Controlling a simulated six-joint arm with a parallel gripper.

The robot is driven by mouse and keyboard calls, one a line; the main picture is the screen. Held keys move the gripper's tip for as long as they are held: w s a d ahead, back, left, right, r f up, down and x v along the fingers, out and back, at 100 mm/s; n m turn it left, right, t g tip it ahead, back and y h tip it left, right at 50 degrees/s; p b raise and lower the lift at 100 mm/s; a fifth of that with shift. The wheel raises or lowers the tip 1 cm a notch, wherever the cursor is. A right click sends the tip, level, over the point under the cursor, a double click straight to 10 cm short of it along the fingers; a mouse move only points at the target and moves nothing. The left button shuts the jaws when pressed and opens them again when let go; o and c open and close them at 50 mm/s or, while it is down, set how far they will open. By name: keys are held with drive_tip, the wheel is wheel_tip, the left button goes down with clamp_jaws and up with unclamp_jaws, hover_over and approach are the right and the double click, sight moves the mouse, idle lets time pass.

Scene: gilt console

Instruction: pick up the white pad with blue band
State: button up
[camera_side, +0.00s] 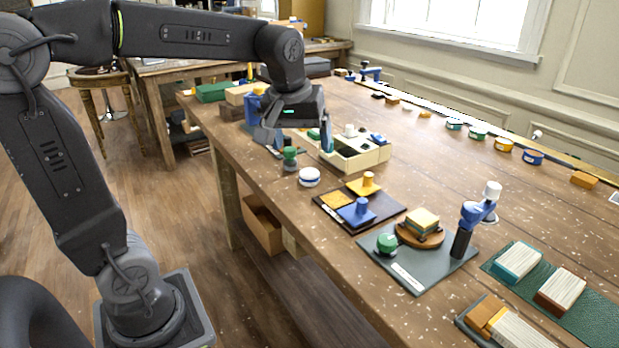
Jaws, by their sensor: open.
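The white pad with blue band (309,177) is a small round piece lying on the wooden table near its left edge. My gripper (299,147) points down above the table, a little behind and above the pad in the picture. Its two blue-grey fingers are spread apart, and I see nothing held between them. A green knob-like piece (290,157) shows just below the fingers, between them and the pad.
An open cream box (360,160) with small parts stands right behind the pad. A dark tray (338,216) with yellow and blue knobbed blocks lies in front. A grey mat (412,276) holds a round wooden stand and a blue-and-black tool.

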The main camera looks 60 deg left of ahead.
drive_tip(key=w+a+f+n+g, duration=0.1)
drive_tip(key=w+a+n, duration=0.3)
drive_tip(key=w+a, duration=0.15)
drive_tip(key=n+g, duration=0.2)
drive_tip(key=n, duration=0.3)
approach(309, 172)
drive_tip(key=f, duration=0.3)
drive_tip(key=a+f, duration=0.1)
drive_tip(key=f, duration=0.6)
drive_tip(key=shift+w+a+f, duration=0.1)
drive_tip(key=shift+a+f, duration=0.05)
drive_tip(key=shift+f, duration=0.05)
drive_tip(key=shift+c, duration=0.4)
drive_tip(key=c, duration=0.9)
